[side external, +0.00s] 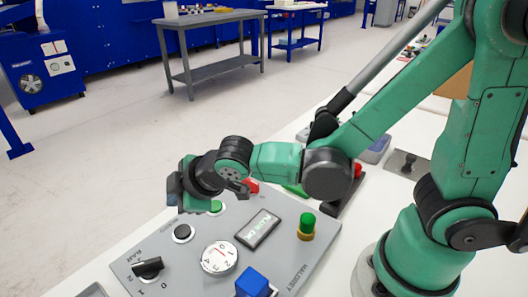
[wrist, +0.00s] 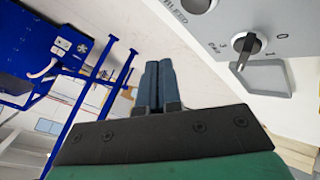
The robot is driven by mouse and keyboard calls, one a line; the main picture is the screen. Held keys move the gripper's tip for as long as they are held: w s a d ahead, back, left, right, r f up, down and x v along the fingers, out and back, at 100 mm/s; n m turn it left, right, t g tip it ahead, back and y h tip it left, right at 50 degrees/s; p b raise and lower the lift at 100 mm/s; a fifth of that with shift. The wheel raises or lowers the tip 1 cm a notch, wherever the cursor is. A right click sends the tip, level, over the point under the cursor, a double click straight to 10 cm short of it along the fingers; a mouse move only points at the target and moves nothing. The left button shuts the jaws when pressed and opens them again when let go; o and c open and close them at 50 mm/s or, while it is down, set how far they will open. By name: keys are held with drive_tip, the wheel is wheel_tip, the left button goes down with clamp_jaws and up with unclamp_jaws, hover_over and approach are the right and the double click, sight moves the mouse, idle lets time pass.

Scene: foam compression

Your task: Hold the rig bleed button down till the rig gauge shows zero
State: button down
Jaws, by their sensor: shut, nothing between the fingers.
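The grey rig panel (side external: 200,285) lies on the white table in the side view. A black round button (side external: 183,232) sits near its left edge, and a round white gauge dial (side external: 219,257) with numbers and a red mark lies to its right; I cannot read its value. In the wrist view, lettering like "BLEED" shows beside a button (wrist: 199,4) cut off by the top edge. My gripper (side external: 174,190) is shut and empty, above the panel's far left edge, apart from the black button. Its closed fingers (wrist: 158,75) show in the wrist view.
Open floor lies beyond the table's left edge.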

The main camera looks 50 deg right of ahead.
sight(181, 233)
drive_tip(key=n, duration=0.1)
drive_tip(key=n+g, duration=0.1)
drive_tip(key=w+h, duration=0.1)
drive_tip(key=shift+a+f+n+g, duration=0.3)
drive_tip(key=shift+n+g, duration=0.1)
drive_tip(key=n, duration=0.1)
drive_tip(key=n+g, duration=0.2)
drive_tip(key=n, duration=0.1)
drive_tip(key=shift+w+a+h, duration=0.1)
drive_tip(key=shift+a+h, duration=0.15)
drive_tip(key=shift+h, duration=0.15)
drive_tip(key=n+g, duration=0.2)
drive_tip(key=n, duration=0.1)
drive_tip(key=shift+s+a+r+n+g+h, duration=0.2)
drive_tip(key=shift+s+r+n+g+h, duration=0.1)
drive_tip(key=shift+r+n+g, duration=0.1)
drive_tip(key=n+g, duration=0.1)
drive_tip(key=r+n, duration=0.1)
drive_tip(key=n, duration=0.1)
drive_tip(key=shift+s+a+g+h, duration=0.1)
drive_tip(key=shift+s+g+h, duration=0.2)
drive_tip(key=shift+s+g, duration=0.1)
drive_tip(key=shift+f, duration=0.1)
drive_tip(key=shift+w+d+f, duration=0.15)
drive_tip(key=shift+f, duration=1.55)
drive_tip(key=shift+w+d+f, duration=0.1)
drive_tip(key=shift+d+f, duration=0.05)
drive_tip(key=shift+f, duration=1.55)
drive_tip(key=shift+f, duration=0.1)
